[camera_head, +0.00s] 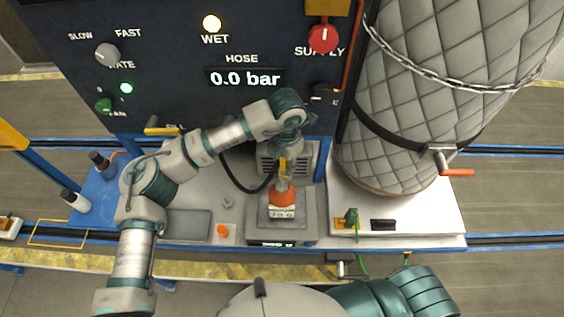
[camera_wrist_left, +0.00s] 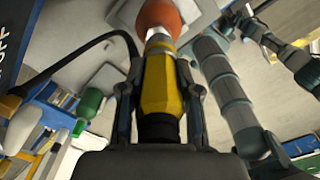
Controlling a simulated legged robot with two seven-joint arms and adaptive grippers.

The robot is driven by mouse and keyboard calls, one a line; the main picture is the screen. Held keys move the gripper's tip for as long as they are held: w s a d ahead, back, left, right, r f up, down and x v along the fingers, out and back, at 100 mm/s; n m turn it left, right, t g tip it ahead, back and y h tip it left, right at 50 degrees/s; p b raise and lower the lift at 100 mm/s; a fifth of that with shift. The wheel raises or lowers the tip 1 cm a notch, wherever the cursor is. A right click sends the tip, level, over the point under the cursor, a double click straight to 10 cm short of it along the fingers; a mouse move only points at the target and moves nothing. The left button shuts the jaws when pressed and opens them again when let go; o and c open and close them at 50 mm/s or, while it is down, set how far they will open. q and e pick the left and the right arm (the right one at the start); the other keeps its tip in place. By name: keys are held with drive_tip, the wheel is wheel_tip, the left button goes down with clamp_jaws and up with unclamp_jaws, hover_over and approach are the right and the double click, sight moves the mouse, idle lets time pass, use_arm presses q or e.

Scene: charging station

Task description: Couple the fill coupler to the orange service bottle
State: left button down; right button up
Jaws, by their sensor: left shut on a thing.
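The orange service bottle (camera_head: 283,196) stands upright on the scale plate at the front middle of the bench. It also shows at the top of the left wrist view (camera_wrist_left: 160,15). My left gripper (camera_head: 285,163) is directly above the bottle, shut on the yellow fill coupler (camera_wrist_left: 160,85). The coupler points at the bottle, and its pale metal end is at the bottle's top. I cannot tell whether they are locked together. A black hose (camera_head: 241,186) curves from the panel towards the coupler. My right gripper is out of view.
The dark panel (camera_head: 245,115) stands close behind, its hose display (camera_head: 244,78) reading 0.0 bar. The scale (camera_head: 280,230) has a small front display. A quilted, chained tank (camera_head: 420,100) stands right. A green fitting (camera_head: 351,217) and an orange knob (camera_head: 223,230) sit nearby.

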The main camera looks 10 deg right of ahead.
use_arm(q)
drive_tip(key=shift+d, duration=0.3)
drive_tip(key=shift+a, duration=0.6)
drive_tip(key=shift+d, duration=0.1)
drive_tip(key=shift+d+b, duration=0.15)
drive_tip(key=shift+b, duration=0.15)
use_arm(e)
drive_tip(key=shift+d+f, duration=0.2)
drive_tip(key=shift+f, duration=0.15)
use_arm(q)
drive_tip(key=shift+a, duration=0.2)
drive_tip(key=shift+a+f, duration=0.1)
drive_tip(key=shift+f, duration=0.05)
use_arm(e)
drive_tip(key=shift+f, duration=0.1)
